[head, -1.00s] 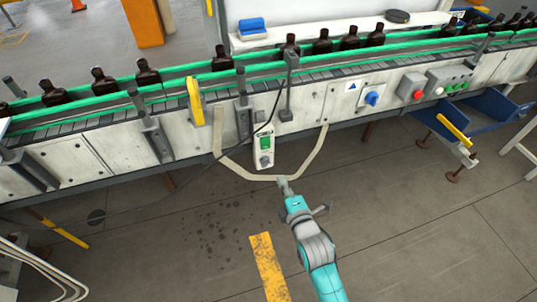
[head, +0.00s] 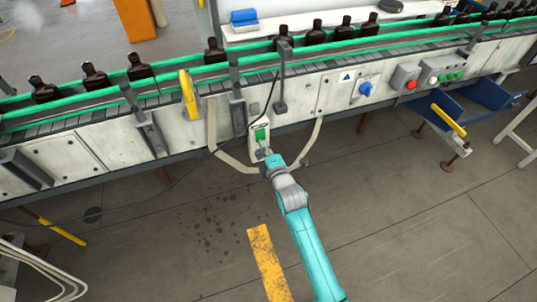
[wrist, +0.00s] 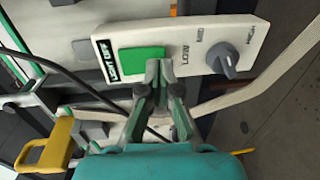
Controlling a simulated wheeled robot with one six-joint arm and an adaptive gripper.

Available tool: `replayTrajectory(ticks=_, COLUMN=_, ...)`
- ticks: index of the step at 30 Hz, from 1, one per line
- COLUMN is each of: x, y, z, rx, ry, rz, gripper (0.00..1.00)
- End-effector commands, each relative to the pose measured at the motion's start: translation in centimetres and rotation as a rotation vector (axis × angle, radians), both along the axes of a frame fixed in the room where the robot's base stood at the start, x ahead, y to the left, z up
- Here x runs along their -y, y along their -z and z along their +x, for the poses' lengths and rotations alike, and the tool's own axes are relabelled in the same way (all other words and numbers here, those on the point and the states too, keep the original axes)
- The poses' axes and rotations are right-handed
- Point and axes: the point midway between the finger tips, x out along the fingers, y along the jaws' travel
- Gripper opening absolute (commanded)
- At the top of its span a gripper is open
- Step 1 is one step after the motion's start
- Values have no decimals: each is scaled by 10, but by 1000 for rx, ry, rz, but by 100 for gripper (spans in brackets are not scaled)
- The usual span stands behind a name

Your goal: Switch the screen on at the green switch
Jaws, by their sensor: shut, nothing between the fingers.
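A white control box (head: 253,149) hangs on the front of the conveyor. It bears a green rectangle (head: 261,134), which also shows in the wrist view (wrist: 141,60). A grey rotary knob (wrist: 222,58) sits to the right of the green rectangle in the wrist view, with small black lettering around it. My gripper (head: 267,157) is shut and empty, in front of the box. In the wrist view its fingertips (wrist: 159,66) overlap the lower right edge of the green rectangle; I cannot tell whether they touch it. No lit display screen is evident.
A beige looped strap or bar (head: 229,160) hangs around the box. A dark cable runs down beside it. Brown bottles (head: 213,51) stand on the green-railed conveyor. A blue knob (head: 366,89) and a red button (head: 411,85) are to the right.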

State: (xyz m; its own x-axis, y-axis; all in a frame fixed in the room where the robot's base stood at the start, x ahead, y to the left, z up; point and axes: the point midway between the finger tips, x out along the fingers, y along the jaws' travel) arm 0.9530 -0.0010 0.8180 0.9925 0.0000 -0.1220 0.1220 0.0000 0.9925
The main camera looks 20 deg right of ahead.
Motion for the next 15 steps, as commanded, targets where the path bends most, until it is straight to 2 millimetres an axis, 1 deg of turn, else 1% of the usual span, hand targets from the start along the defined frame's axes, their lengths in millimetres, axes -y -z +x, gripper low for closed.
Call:
replayTrajectory(ticks=4, x=0, y=0, z=7, rx=0, ry=0, rz=0, gripper=0)
replayTrajectory(ticks=15, x=0, y=1, z=9, rx=0, ry=0, rz=0, gripper=0)
